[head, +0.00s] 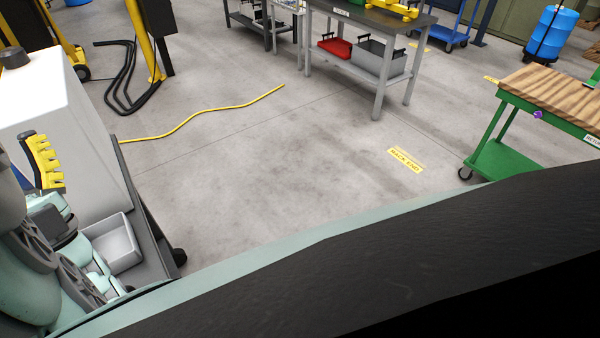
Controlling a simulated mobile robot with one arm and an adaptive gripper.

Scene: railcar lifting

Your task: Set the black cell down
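My pale green and grey arm parts (35,285) fill the lower left corner of the head view. A small dark block (47,222) shows among them; I cannot tell whether it is the black cell or part of my arm. A yellow notched piece with a black edge (45,162) stands just above it, in front of a white cabinet (55,130). My gripper's fingertips cannot be made out, and any hold on a thing is hidden.
A grey open bin (115,243) sits on a dark cart surface (150,250) at lower left. A green cart with a wooden top (555,95) stands at right. A workbench (375,20) stands at the back. A yellow cable (200,115) crosses the floor; the middle floor is clear.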

